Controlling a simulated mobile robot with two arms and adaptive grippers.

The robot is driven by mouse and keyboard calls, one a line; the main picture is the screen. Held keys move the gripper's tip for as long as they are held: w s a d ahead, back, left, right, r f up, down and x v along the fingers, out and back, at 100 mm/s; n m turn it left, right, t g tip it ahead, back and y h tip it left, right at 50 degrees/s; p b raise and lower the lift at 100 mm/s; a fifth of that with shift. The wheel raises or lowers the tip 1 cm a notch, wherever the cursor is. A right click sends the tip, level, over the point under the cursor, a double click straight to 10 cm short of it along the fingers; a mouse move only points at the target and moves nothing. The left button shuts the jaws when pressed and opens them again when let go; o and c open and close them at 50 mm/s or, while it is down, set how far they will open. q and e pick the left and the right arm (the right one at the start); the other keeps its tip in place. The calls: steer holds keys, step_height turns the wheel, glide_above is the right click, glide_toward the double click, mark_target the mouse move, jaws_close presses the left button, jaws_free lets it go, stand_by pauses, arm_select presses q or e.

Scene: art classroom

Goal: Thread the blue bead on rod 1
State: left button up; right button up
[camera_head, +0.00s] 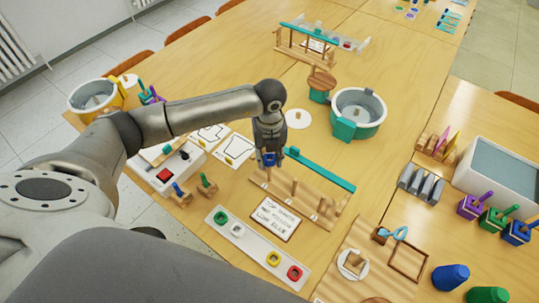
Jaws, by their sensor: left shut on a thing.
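My left gripper (268,155) points down and is shut on the blue bead (269,160), which shows between its fingertips. The wooden rod stand (305,209) lies below it, with several upright rods. The bead is over the left end of the stand, near the top of its leftmost rod (264,178); I cannot tell whether the rod passes into the bead. The gripper partly hides the bead. A white bead tray (252,246) in front holds a green, a white, a yellow and a red bead. My right gripper is not in view.
A written card (275,219) lies between stand and tray. A teal bar (320,170) lies just behind the stand. A teal-and-silver pot (358,112) stands behind to the right. A box with a red button (166,166) and small brushes (207,184) stand to the left.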

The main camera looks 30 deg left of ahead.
arm_select(q)
steer(key=shift+f, duration=0.25)
steer(key=shift+f+b, duration=0.4)
steer(key=shift+b, duration=0.15)
steer(key=shift+f+b, duration=0.4)
steer(key=shift+f, duration=0.05)
stand_by(0.8)
stand_by(0.4)
steer(key=o, duration=0.8)
steer(key=shift+r, duration=0.15)
step_height(320, 180, up, 12)
steer(key=shift+d+f, duration=0.1)
steer(key=shift+s+f, duration=0.1)
stand_by(0.6)
